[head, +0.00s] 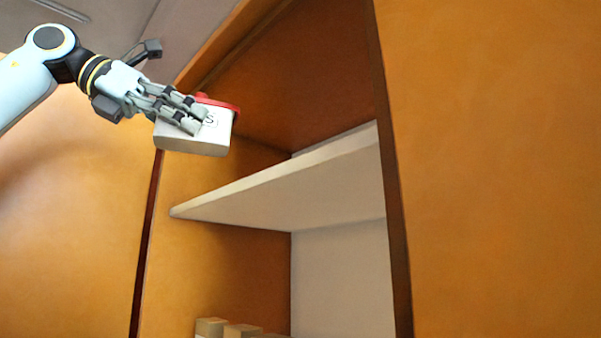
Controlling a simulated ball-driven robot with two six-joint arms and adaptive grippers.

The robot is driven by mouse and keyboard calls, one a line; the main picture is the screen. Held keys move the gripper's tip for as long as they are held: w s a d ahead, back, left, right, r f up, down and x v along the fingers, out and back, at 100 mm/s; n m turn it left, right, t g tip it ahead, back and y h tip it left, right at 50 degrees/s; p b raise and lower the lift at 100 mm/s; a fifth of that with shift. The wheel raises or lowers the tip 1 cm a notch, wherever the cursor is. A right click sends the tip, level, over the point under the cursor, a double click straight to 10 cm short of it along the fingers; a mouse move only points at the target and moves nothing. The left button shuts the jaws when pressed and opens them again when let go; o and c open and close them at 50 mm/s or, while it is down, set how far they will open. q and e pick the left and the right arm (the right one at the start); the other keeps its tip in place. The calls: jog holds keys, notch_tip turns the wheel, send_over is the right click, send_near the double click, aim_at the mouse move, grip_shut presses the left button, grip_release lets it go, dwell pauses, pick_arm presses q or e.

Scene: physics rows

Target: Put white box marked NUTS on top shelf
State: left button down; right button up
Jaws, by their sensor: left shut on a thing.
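A white box (193,142) with a red lid shows at the upper left of the head view, with only the end of its dark lettering, an "S", readable. My left gripper (192,112) is shut on it, and its fingers cover most of the marking. The box is in the air, a little above and left of the front edge of a white shelf (290,190) inside an orange cabinet. The top face of this shelf is hidden, as I see it from below. My right gripper is not in view.
The cabinet's left side edge (148,230) stands just below the box, and a dark-edged upright (392,170) bounds the opening on the right. Small tan boxes (210,327) stand low in the cabinet. The space above the shelf looks clear where visible.

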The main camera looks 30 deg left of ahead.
aim_at(227, 126)
pick_arm(q)
jog(key=w+d+p, duration=0.2)
jog(key=w+d+r+p, duration=0.1)
jog(key=w+d+p, duration=0.1)
jog(key=shift+w, duration=0.3)
jog(key=w+d+p, duration=0.1)
jog(key=w+d, duration=0.1)
jog(key=w+d+p, duration=0.1)
jog(key=w+p, duration=0.1)
jog(key=w+d+p, duration=0.2)
jog(key=w, duration=0.1)
jog(key=shift+d+f, duration=0.25)
jog(key=shift+d, duration=0.05)
jog(key=shift+w+d+f, duration=0.1)
jog(key=shift+w+d, duration=0.1)
jog(key=shift+w, duration=0.05)
jog(key=shift+w+f+p, duration=0.1)
jog(key=shift+f+p, duration=0.2)
jog(key=shift+a+f+p, duration=0.1)
jog(key=shift+f+p, duration=0.25)
jog(key=shift+f, duration=1.15)
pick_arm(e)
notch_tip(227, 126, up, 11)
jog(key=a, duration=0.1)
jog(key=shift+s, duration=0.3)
pick_arm(q)
jog(key=shift+f, duration=0.1)
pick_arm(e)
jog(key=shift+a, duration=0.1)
